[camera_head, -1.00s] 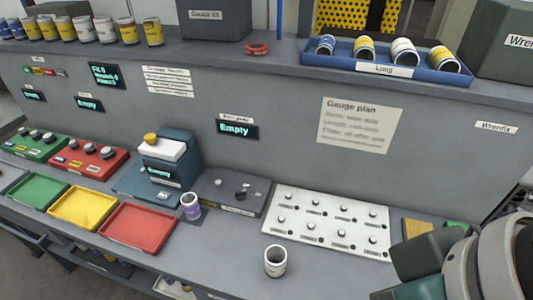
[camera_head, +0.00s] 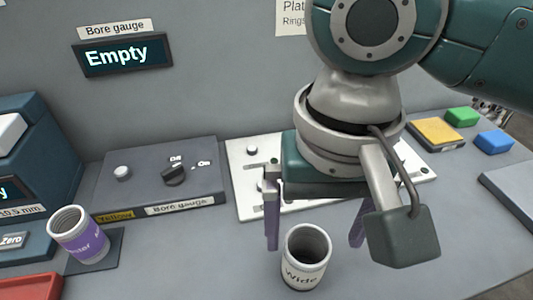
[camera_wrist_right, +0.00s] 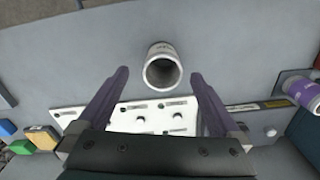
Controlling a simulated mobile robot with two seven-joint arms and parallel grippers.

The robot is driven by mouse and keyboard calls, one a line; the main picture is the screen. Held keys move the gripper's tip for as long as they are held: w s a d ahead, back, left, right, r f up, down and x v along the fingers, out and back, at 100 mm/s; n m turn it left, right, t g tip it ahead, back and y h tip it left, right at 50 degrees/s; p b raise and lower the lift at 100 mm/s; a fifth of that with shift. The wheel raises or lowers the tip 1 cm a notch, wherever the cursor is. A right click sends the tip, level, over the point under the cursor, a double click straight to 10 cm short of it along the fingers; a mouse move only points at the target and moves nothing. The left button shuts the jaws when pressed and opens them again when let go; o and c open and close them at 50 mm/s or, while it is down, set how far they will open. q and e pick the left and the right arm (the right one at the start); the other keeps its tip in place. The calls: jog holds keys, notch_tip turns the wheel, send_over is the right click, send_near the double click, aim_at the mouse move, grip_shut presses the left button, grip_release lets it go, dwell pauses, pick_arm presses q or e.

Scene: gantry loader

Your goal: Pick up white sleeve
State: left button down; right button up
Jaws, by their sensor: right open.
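The white sleeve (camera_head: 304,257) stands upright on the grey bench, a hollow cylinder with "Wide" on its side. My right gripper (camera_head: 314,240) is open and empty, pointing down, with its two purple fingers behind the sleeve and to either side of it in the head view. In the right wrist view the sleeve (camera_wrist_right: 162,68) is ahead of the open fingertips (camera_wrist_right: 163,75), roughly centred between them and not visibly touched. My left gripper is in neither current view.
A purple-and-white master ring (camera_head: 78,235) stands on a dark pad at the left. The bore gauge box (camera_head: 150,190) and white pegged plate (camera_head: 240,160) lie behind the sleeve. Yellow (camera_head: 437,132), green (camera_head: 461,116) and blue (camera_head: 493,141) blocks are at the right.

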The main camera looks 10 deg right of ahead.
aim_at(304, 261)
notch_tip(304, 261, down, 3)
jog(key=shift+s+d+f, duration=0.1)
jog(key=f, duration=0.1)
jog(key=f+b, duration=0.1)
jog(key=f, duration=0.3)
jog(key=shift+w+a+b, duration=0.25)
jog(key=shift+w+b, duration=0.15)
jog(key=shift+c, duration=0.2)
jog(key=c, duration=1.1)
grip_shut()
